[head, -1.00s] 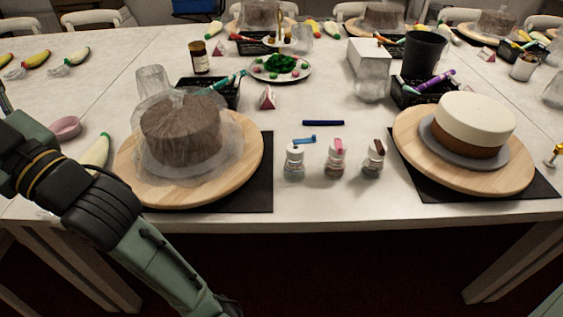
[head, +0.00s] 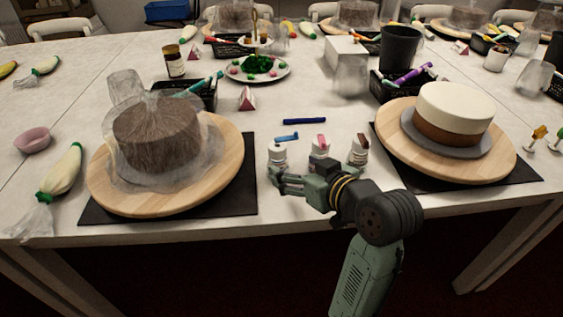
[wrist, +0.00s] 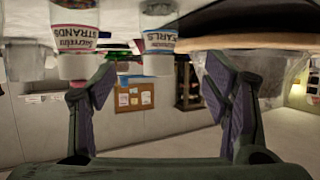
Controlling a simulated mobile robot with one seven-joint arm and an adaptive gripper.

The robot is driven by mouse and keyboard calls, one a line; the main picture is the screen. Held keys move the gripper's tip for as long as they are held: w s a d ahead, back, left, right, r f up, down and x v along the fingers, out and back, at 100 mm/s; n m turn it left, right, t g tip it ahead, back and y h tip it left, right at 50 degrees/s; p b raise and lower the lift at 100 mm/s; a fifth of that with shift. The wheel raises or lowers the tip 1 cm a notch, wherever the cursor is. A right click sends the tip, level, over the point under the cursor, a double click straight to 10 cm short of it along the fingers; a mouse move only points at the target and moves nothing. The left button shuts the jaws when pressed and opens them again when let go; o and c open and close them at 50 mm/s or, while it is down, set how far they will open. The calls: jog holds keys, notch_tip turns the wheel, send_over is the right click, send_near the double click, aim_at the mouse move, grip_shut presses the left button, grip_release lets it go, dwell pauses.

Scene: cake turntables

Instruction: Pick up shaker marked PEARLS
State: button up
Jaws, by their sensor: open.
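The shaker marked PEARLS, with a blue-banded label partly cut off as "EARLS" (wrist: 158,45), shows in the upside-down wrist view, between and beyond my fingers. A pink-labelled shaker marked STRANDS (wrist: 76,38) stands near my left finger in the wrist view.
A wooden turntable (head: 230,165) with a plastic-covered brown cake is on the left; another turntable (head: 500,165) with a white-topped cake is on the right. A blue pen (head: 304,121) lies behind the shakers.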

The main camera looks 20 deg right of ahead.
aim_at(283, 162)
jog(key=x, duration=0.4)
jog(key=shift+w, duration=0.25)
jog(key=shift+f+p+x, duration=0.15)
jog(key=shift+p+x, duration=0.2)
jog(key=shift+x, duration=1)
jog(key=shift+f+p+x, duration=0.15)
jog(key=shift+p+x, duration=0.2)
jog(key=shift+x, duration=0.95)
jog(key=shift+s, duration=0.1)
jog(key=shift+c, duration=0.6)
jog(key=c, duration=1.3)
